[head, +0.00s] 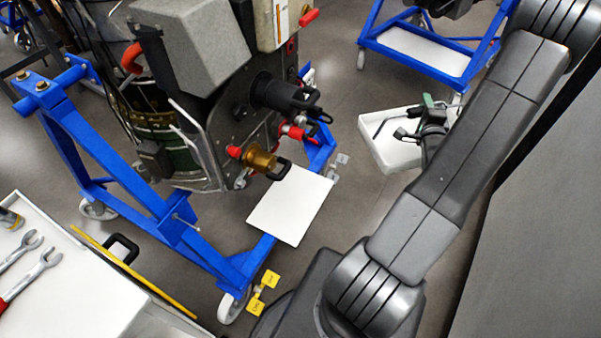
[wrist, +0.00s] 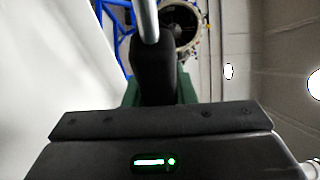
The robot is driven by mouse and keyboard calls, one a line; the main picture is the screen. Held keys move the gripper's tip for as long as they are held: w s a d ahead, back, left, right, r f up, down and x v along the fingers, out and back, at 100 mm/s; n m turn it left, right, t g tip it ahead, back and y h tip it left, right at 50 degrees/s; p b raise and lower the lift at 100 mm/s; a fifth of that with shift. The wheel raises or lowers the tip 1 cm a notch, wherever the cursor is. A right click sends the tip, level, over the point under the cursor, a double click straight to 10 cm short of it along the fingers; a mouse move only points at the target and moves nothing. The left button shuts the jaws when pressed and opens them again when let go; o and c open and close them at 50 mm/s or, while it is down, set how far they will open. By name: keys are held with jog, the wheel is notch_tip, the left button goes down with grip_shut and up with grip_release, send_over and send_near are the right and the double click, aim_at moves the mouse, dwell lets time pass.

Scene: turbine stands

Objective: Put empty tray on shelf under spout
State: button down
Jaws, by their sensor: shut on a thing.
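The white tray (head: 393,160) is right of the turbine in the head view, tilted in the picture. The brass spout (head: 262,162) with a black handle sticks out from the turbine. The flat white shelf (head: 290,207) lies below it and is bare.
The blue turbine stand (head: 195,250) has wheels and yellow tags (head: 263,280) near the shelf. A white bench with wrenches (head: 30,270) is at lower left. Another blue stand (head: 430,60) stands behind. Grey floor lies open between the shelf and the tray.

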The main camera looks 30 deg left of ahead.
aim_at(395, 110)
jog(key=a+f+y+b, duration=0.1)
jog(key=a+f, duration=0.1)
jog(key=a+f+n+b, duration=0.1)
jog(key=a+f, duration=0.1)
jog(key=f, duration=0.1)
jog(key=w+a+f+g+y+b, duration=0.1)
jog(key=a+f, duration=0.1)
jog(key=shift+a+f+n+y+b, duration=0.2)
jog(key=shift+a+n+y+b, duration=0.1)
jog(key=shift+b, duration=0.05)
jog(key=s+a+f+n+g+y+b, duration=0.35)
jog(key=a+f+b, duration=0.25)
jog(key=a+f, duration=0.35)
jog(key=s+a+f+n+g+y+b, duration=0.25)
jog(key=s+a+f+b, duration=0.25)
jog(key=a+f, duration=0.45)
jog(key=s+a+f+n+g+y+b, duration=0.2)
jog(key=s+a+f+g+b, duration=0.15)
jog(key=a+f+b, duration=0.6)
notch_tip(395, 110, down, 10)
jog(key=d+b, duration=0.1)
jog(key=d, duration=0.1)
jog(key=shift+s, duration=0.4)
jog(key=shift+f+t+b, duration=0.25)
jog(key=shift+f+b, duration=0.15)
jog(key=shift+b, duration=0.05)
jog(key=c, duration=1)
grip_release()
jog(key=shift+o, duration=0.2)
jog(key=shift+d, duration=0.1)
